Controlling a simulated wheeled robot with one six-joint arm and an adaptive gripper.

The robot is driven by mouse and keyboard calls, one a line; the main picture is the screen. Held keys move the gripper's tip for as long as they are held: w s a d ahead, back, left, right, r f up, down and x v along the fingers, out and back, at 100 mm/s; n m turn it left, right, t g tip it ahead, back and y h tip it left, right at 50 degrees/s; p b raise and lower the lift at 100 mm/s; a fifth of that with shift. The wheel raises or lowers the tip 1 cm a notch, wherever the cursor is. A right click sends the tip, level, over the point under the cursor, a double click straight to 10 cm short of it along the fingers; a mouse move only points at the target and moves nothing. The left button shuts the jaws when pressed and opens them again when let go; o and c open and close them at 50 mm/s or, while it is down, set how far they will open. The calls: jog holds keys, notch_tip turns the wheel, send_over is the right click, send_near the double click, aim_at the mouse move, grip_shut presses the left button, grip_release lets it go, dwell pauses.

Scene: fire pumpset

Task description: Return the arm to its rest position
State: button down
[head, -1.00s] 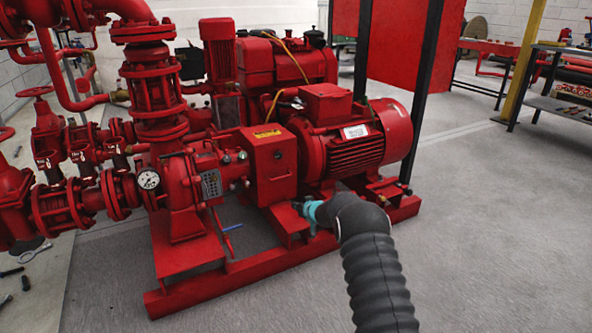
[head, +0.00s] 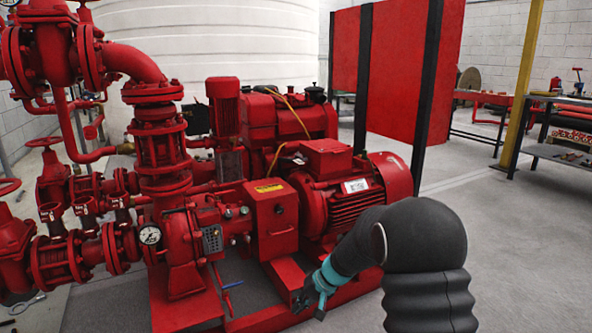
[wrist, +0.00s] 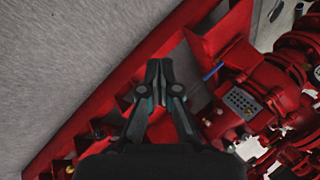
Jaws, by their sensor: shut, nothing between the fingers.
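My gripper (head: 318,292) is at the end of my dark arm in the head view, in front of the red pumpset's base frame. It has teal parts and dark fingers. In the wrist view, my gripper (wrist: 159,70) is shut, with its fingertips together and nothing between them. The red pumpset (head: 275,218) fills the left and middle of the head view. Its red base frame (wrist: 85,118) runs diagonally behind the fingers in the wrist view. My arm hides part of the base frame and the floor at lower right.
The red motor (head: 350,195) stands behind my arm. A pressure gauge (head: 150,235) sits on the piping to the left. A red panel (head: 390,70) stands behind, and a workbench (head: 565,155) is at the right. Grey floor (head: 520,240) is clear on the right.

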jog(key=s+d+r+t+h+p, duration=0.1)
jog(key=s+d+r, duration=0.4)
jog(key=s+r, duration=0.5)
jog(key=s+d+r+t+h+p, duration=0.1)
jog(key=s+d+r+h+p, duration=0.2)
jog(key=s+r, duration=0.6)
jog(key=s+d+r+t+h+p, duration=0.1)
jog(key=s+d+r+p, duration=0.3)
jog(key=s, duration=1.1)
notch_tip(320, 180, up, 7)
jog(key=d+h, duration=0.1)
jog(key=d, duration=0.2)
jog(key=shift+s+f+n+t, duration=0.15)
jog(key=shift+f+n+t, duration=0.05)
jog(key=shift+n+t, duration=0.2)
